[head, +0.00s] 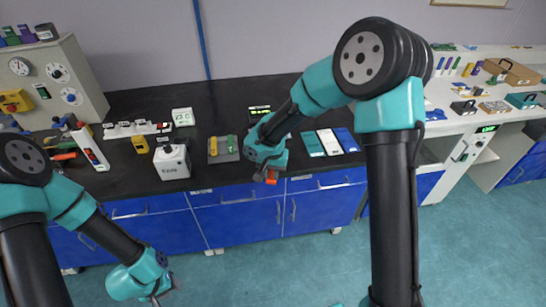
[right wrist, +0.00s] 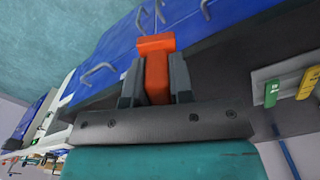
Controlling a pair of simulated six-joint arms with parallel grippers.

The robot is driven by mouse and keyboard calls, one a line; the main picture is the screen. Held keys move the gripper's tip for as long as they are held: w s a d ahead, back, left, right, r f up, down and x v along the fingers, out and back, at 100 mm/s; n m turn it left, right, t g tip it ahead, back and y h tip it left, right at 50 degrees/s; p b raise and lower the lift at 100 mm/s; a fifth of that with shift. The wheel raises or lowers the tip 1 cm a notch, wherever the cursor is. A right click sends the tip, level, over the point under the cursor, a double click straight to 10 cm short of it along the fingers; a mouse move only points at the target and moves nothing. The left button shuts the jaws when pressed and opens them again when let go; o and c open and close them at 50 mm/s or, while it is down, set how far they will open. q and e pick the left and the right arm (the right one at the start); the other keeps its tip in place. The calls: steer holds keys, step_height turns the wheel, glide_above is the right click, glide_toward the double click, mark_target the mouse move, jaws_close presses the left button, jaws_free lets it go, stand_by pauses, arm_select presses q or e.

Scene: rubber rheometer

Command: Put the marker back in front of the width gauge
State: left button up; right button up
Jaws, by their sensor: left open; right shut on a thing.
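My right gripper (head: 268,176) is shut on an orange block-like piece with a wider end, in front of the bench edge. The orange piece (right wrist: 157,68) stands between both fingers in the right wrist view; I cannot tell for sure whether it is the marker. My left gripper (head: 158,292) is open and empty, low over the floor at the bottom left. I cannot single out the width gauge for certain. A grey tray (head: 213,159) with a yellow and a green tool lies left of my right gripper; it also shows in the right wrist view (right wrist: 264,78).
A white boxy device (head: 172,163), a yellow block (head: 140,144) and a small display (head: 182,117) stand on the black bench to the left. Teal, white and blue sheets (head: 329,142) lie right of my right gripper. Blue drawers (head: 235,218) line the bench front.

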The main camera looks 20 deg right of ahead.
steer(key=w+d, duration=0.1)
steer(key=w, duration=0.3)
steer(key=w+d+f, duration=0.1)
steer(key=w+d, duration=0.1)
steer(key=w, duration=0.3)
steer(key=w+d, duration=0.1)
steer(key=w, duration=0.4)
steer(key=shift+w+d+f, duration=0.2)
steer(key=shift+d, duration=0.05)
steer(key=shift+w, duration=0.2)
steer(key=shift+d+f, duration=0.1)
steer(key=shift+f, duration=1.7)
steer(key=o, duration=0.3)
steer(key=shift+f, duration=0.15)
steer(key=o, duration=0.5)
steer(key=shift+c, duration=0.2)
